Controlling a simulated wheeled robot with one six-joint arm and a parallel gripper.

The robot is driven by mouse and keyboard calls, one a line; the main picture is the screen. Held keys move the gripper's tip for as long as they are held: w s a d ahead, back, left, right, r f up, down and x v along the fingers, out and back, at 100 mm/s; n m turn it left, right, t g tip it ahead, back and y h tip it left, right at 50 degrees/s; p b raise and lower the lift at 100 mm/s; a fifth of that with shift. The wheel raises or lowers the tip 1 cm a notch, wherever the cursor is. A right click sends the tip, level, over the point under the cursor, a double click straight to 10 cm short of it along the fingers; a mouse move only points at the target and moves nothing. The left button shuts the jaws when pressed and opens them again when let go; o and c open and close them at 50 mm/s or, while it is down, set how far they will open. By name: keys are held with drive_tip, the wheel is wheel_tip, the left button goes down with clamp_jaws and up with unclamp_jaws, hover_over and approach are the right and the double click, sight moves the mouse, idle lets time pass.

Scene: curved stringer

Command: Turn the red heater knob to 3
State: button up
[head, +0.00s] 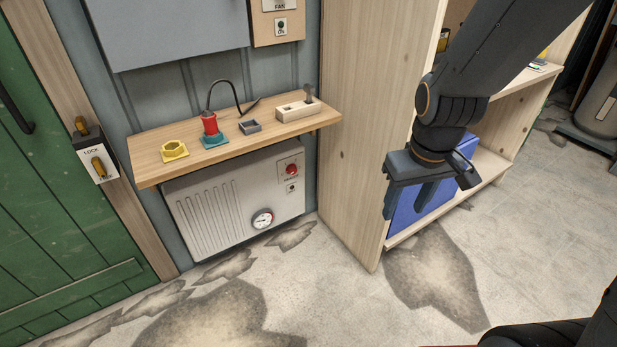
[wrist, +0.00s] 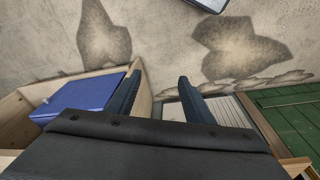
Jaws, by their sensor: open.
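The red heater knob (head: 291,169) is on a small panel at the upper right of the white heater (head: 225,200), under the wall shelf in the head view. Its setting is too small to read. A round dial gauge (head: 262,218) is lower on the heater's front. My gripper (head: 420,205) is open and empty, pointing down in front of the wooden shelf unit, to the right of the heater and apart from it. In the wrist view its two fingers (wrist: 158,98) stand apart with nothing between them. The knob does not show in the wrist view.
The wooden shelf (head: 165,155) above the heater carries a red item (head: 209,123), a yellow piece (head: 174,151) and several small parts. The wooden unit's side panel (head: 360,130) stands between heater and gripper. A blue box (head: 405,215) sits inside it. Floor in front is clear.

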drive_tip(key=w+a+f+n+t+b, duration=0.2)
drive_tip(key=w+f+n+b, duration=0.3)
drive_tip(key=w, duration=0.4)
drive_tip(key=w+a+f+n+t+b, duration=0.2)
drive_tip(key=w+f+b, duration=0.2)
drive_tip(key=w+f, duration=0.4)
drive_tip(key=n+t+y+b, duration=0.8)
drive_tip(key=n+t+b, duration=0.2)
drive_tip(key=n+b, duration=1.1)
approach(294, 171)
drive_tip(key=b, duration=0.1)
drive_tip(key=shift+m, duration=0.3)
drive_tip(key=shift+b+x, duration=1.6)
drive_tip(key=shift+x, duration=2.65)
drive_tip(key=shift+f, duration=0.1)
drive_tip(key=shift+c, duration=0.4)
drive_tip(key=c, duration=1)
drive_tip(key=shift+o, duration=0.2)
